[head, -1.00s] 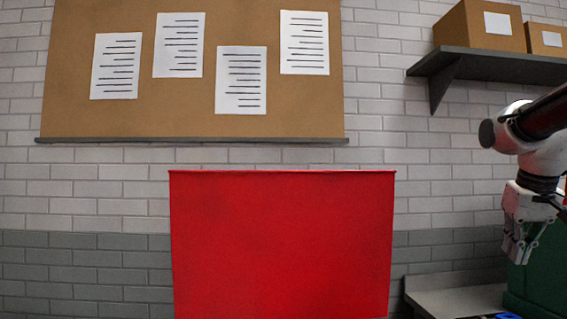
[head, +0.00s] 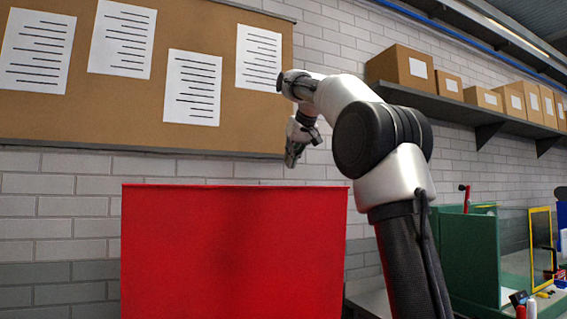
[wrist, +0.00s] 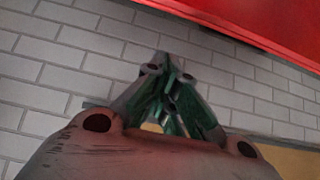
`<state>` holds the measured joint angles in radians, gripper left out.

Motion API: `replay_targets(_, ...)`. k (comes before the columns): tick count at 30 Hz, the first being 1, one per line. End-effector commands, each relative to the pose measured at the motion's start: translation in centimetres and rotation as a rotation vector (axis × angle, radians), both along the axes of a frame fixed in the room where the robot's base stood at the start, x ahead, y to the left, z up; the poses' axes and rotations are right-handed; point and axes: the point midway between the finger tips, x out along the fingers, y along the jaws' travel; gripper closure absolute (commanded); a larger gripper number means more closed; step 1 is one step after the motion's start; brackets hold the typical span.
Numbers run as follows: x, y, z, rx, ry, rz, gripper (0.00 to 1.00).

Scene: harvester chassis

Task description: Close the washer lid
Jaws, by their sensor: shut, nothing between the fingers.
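The washer lid appears to be the large flat red panel (head: 235,255), standing upright in the head view with its top edge level with the lower wall. What it is attached to is out of view. My gripper (head: 292,163) hangs above the panel's top edge, toward its right end, and looks apart from it. Its fingers are shut and empty; they also show in the wrist view (wrist: 165,72), pointing past the red panel (wrist: 275,25) at upper right toward the brick wall.
A corkboard (head: 150,115) with papers hangs on the brick wall behind. A shelf of cardboard boxes (head: 402,66) runs along the right. Green machine housings (head: 465,250) and a yellow frame (head: 542,245) stand at the right.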

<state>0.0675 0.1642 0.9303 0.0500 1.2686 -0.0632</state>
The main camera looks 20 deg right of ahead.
Motion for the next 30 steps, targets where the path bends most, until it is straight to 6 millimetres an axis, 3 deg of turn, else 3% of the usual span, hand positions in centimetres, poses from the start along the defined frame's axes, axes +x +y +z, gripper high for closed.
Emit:
replay_targets(11, 5.6, 0.0, -5.8, 0.0, 0.003, 0.0, 1.0)
replay_targets(18, 2.2, 0.0, -5.9, -0.001, -0.001, -0.002, 1.0)
replay_targets(30, 1.5, 0.0, -6.0, -0.001, -0.001, -0.002, 1.0)
